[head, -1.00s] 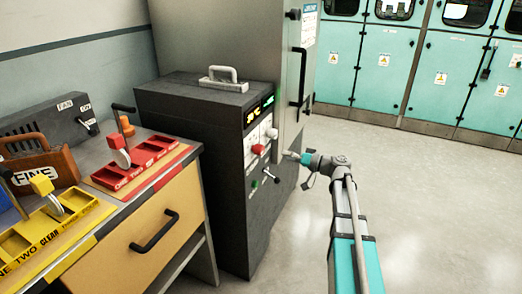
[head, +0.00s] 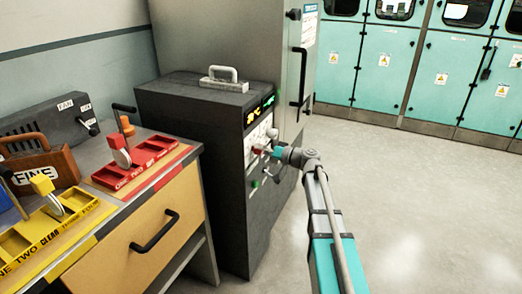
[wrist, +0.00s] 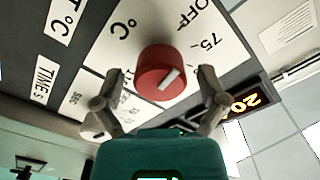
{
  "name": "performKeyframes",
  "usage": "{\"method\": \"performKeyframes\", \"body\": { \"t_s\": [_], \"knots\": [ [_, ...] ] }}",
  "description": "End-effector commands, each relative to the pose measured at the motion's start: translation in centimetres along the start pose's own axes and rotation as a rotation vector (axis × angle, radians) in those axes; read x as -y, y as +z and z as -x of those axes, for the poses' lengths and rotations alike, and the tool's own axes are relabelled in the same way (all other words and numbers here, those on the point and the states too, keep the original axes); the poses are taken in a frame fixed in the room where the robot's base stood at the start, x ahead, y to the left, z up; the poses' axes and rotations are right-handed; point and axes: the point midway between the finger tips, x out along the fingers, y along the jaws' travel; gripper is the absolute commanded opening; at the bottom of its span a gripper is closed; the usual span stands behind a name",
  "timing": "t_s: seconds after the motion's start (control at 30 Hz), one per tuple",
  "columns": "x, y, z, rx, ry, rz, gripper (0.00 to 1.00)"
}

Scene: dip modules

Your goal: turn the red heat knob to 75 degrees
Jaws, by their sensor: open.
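The red heat knob (wrist: 160,66) is in the middle of the wrist view, a round knob with a white pointer line slanting up to the right. Printed marks "OFF" and "75" show on the white panel (wrist: 90,52) beside it; I cannot tell exactly which mark the pointer meets. My gripper (wrist: 160,76) is open, one finger on each side of the knob with visible gaps. In the head view my gripper (head: 268,151) is at the front of the dark cabinet (head: 190,150), right at the red knob (head: 257,149), which it partly covers.
A lit display (wrist: 246,103) sits on the panel right of the knob, and another round knob (wrist: 93,128) at lower left. In the head view, a bench with red (head: 135,165) and yellow trays (head: 60,228) stands at left. The floor at right is clear.

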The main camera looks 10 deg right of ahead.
Motion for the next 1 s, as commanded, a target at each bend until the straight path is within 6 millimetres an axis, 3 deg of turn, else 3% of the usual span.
{"method": "performKeyframes", "body": {
  "t_s": [0.2, 0.63, 1.0],
  "knots": [
    [0.00, 0.00, 0.01, 0.000, 0.000, 0.000, 0.90],
    [-0.01, -0.01, 0.02, 0.000, 0.000, 0.000, 0.11],
    [-0.04, -0.01, 0.01, 0.000, 0.000, -0.046, 0.10]
  ]
}}
